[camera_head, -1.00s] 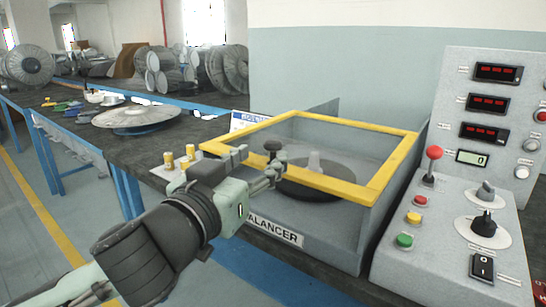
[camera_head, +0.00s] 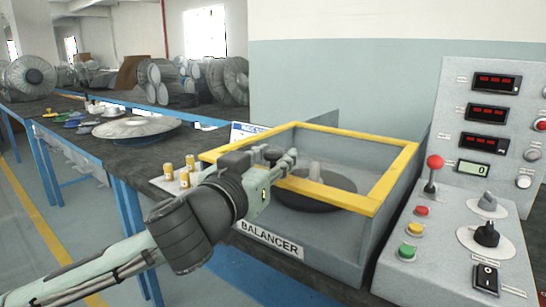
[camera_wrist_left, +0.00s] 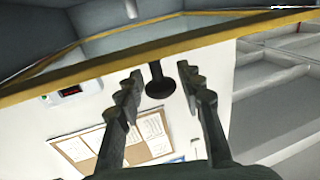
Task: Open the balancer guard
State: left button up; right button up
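The balancer guard (camera_head: 330,198) is a clear cover with a yellow frame, lying shut over the balancer box (camera_head: 318,252). Through it, a dark round rotor plate (camera_head: 335,203) with a pale hub shows. My left gripper (camera_head: 286,161) is over the guard's front left part. In the left wrist view, the gripper (camera_wrist_left: 157,76) is open, its fingers on either side of a black knob (camera_wrist_left: 157,84) on the guard. I see no finger touching the knob. In the head view the knob is hidden behind the gripper. My right gripper is out of view.
A control panel (camera_head: 455,235) with a red-topped lever (camera_head: 435,163) and buttons stands to the right of the box. Several yellow-topped weights (camera_head: 190,161) sit left of it. A grey disc (camera_head: 130,128) lies farther left on the bench. A wall stands behind.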

aim_at(301, 158)
pick_arm(q)
grip_shut()
jog(key=shift+w+d, duration=0.1)
jog(key=shift+w, duration=0.1)
jog(key=x, duration=0.2)
jog(key=d+x, duration=0.1)
jog(key=x, duration=0.2)
jog(key=p+x, duration=0.1)
jog(key=x, duration=0.2)
jog(key=shift+s+d+r, duration=0.1)
jog(key=shift+s+d, duration=0.25)
jog(key=shift+d, duration=0.05)
jog(key=shift+w+d, duration=0.25)
jog(key=shift+w, duration=0.15)
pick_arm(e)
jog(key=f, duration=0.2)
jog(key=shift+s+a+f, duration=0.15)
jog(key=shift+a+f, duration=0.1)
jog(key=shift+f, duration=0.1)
